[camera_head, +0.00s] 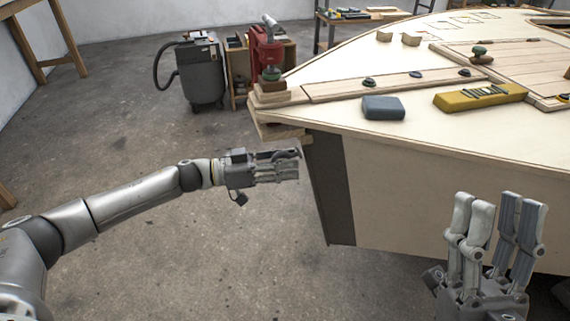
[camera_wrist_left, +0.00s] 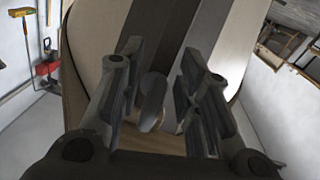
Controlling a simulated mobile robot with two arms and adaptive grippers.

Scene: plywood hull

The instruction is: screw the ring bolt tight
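The ring bolt (camera_wrist_left: 152,98) shows in the left wrist view as a grey rounded piece between the fingers of my left gripper (camera_wrist_left: 158,75), in front of the bow's dark stem strip. The fingers stand on either side of it; a gap shows on its right, and contact on its left is unclear. In the head view my left gripper (camera_head: 290,165) is at the bow, and a dark curved piece, likely the ring, shows at its fingertips. The bolt's shank and seat are hidden. My right gripper (camera_head: 498,222) is open and empty, fingers up, beside the hull's side.
The plywood hull (camera_head: 430,206) fills the right side. On its deck lie a grey-blue block (camera_head: 383,107) and a yellow tool (camera_head: 480,97). A vacuum (camera_head: 202,75) and a red machine (camera_head: 266,55) stand behind the bow. The floor left of the bow is clear.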

